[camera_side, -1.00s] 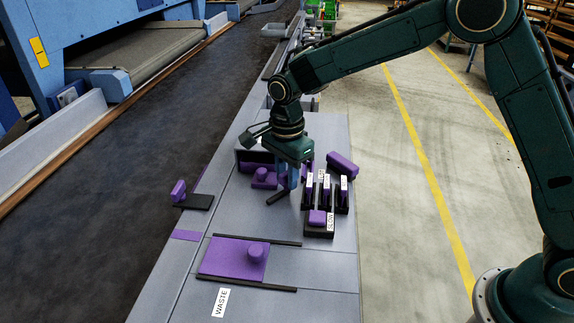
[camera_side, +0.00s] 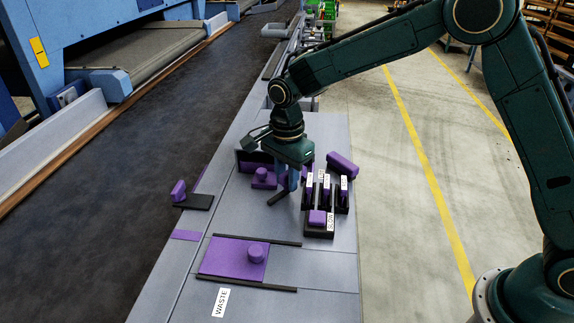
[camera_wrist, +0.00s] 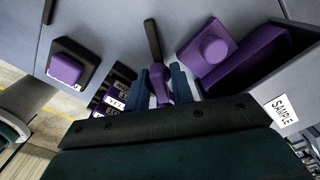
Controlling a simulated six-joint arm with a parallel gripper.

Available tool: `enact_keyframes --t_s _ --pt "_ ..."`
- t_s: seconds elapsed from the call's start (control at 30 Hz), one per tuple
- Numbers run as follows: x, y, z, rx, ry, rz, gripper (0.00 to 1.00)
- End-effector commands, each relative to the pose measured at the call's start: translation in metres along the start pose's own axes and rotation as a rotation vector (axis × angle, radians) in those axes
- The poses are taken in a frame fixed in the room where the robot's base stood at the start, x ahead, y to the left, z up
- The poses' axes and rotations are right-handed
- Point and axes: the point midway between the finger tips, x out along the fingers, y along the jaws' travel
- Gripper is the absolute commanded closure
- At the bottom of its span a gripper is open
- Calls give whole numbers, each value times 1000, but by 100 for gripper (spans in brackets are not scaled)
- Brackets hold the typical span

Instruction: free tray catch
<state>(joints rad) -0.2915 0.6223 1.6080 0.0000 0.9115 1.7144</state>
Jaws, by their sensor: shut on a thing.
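My gripper (camera_side: 293,180) points down over the grey bench. In the wrist view its two blue fingers (camera_wrist: 167,86) are closed on a narrow purple piece (camera_wrist: 160,85). A thin dark bar (camera_side: 284,206) lies at the fingertips, slanting toward the lower left. The bar also shows beyond the fingers in the wrist view (camera_wrist: 152,40); whether it joins the purple piece is hidden. I cannot make out the catch for certain.
A black rack (camera_side: 326,205) with several labelled purple pieces stands close right of the gripper. A purple-topped box (camera_side: 318,219) is in front of it. A purple plate with a knob (camera_side: 232,260) lies between dark rails. The bench near the WASTE label (camera_side: 220,302) is clear.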

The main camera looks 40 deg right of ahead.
Motion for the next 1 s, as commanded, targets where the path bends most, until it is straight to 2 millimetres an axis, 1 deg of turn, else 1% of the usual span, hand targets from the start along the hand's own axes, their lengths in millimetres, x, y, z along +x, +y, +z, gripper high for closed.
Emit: enact_keyframes --t_s 0.8,1.0 --pt "-1 0 0 -612 0 -1 91" --pt "-1 0 0 -675 0 -2 91"
